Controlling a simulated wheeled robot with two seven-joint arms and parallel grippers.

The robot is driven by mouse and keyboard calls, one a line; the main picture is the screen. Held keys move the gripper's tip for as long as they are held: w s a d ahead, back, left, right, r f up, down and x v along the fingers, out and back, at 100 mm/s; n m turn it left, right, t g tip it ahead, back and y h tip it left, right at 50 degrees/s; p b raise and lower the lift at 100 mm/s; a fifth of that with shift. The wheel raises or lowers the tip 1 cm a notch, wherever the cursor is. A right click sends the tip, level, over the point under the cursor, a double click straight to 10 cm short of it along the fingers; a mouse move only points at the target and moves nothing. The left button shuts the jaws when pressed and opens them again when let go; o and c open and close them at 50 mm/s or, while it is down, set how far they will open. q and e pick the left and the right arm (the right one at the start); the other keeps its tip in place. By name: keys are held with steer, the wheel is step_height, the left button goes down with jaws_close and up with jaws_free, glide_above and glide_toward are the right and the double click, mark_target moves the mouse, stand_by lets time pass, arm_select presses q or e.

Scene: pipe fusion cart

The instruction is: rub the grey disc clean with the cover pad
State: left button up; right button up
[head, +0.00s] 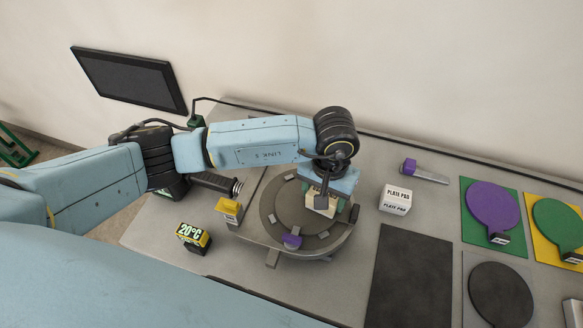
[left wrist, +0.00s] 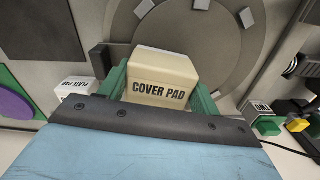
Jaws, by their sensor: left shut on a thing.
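My left gripper (head: 322,190) reaches in over the round clamp fixture and is shut on the cream cover pad (head: 321,204). In the left wrist view the cover pad (left wrist: 161,80), lettered COVER PAD, sits between the green fingers (left wrist: 160,92). A large grey disc (head: 275,207), ringed by small grey blocks, lies in the fixture below the pad; it also shows in the left wrist view (left wrist: 205,35). I cannot tell whether pad and disc touch. A darker grey disc (head: 500,295) with a handle lies on a grey mat at the lower right. My right gripper is not in view.
A white plate pad block (head: 396,199) stands right of the fixture. Purple (head: 493,206) and green (head: 557,222) discs lie on coloured mats farther right. A 20°C display (head: 193,238) and yellow tag (head: 229,209) stand left. A black mat (head: 410,280) lies bare at front.

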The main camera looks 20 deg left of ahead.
arm_select(q)
steer(key=shift+d+f+b, duration=0.15)
steer(key=shift+f+b, duration=0.1)
steer(key=shift+b, duration=0.15)
steer(key=shift+r, duration=0.15)
steer(key=a, duration=0.3)
steer(key=shift+s+a+b, duration=0.1)
steer(key=shift+a+b, duration=0.8)
steer(key=shift+a, duration=1.7)
steer(key=shift+r, duration=0.25)
step_height(320, 180, up, 3)
steer(key=shift+a+f+p, duration=0.1)
steer(key=shift+p, duration=0.5)
step_height(320, 180, up, 5)
steer(key=shift+r+p, duration=0.1)
steer(key=shift+p, duration=0.85)
